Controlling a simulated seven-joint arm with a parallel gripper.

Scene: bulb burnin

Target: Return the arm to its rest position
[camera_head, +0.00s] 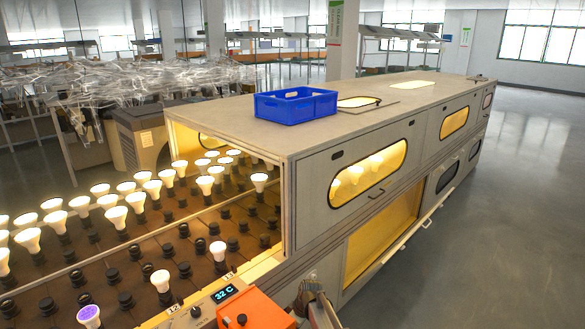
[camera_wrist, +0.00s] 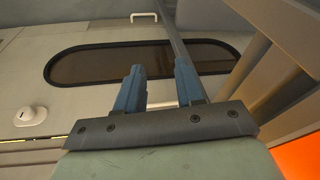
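My gripper (camera_wrist: 160,78) shows in the wrist view with its two blue fingers apart and nothing between them. It faces a pale panel with a dark oval window (camera_wrist: 80,66). In the head view, part of my arm shows at the bottom, beside the front of the long cabinet (camera_head: 310,205). I cannot make out the fingers clearly there.
An orange box-like thing (camera_head: 258,312) is close to my arm at the bottom. A display (camera_head: 225,294) reads 32 C. Lit bulbs (camera_head: 116,217) stand in a socket rack at left; one purple-topped bulb (camera_head: 89,316) is unlit. A blue crate (camera_head: 296,106) sits on the cabinet. Floor at right is clear.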

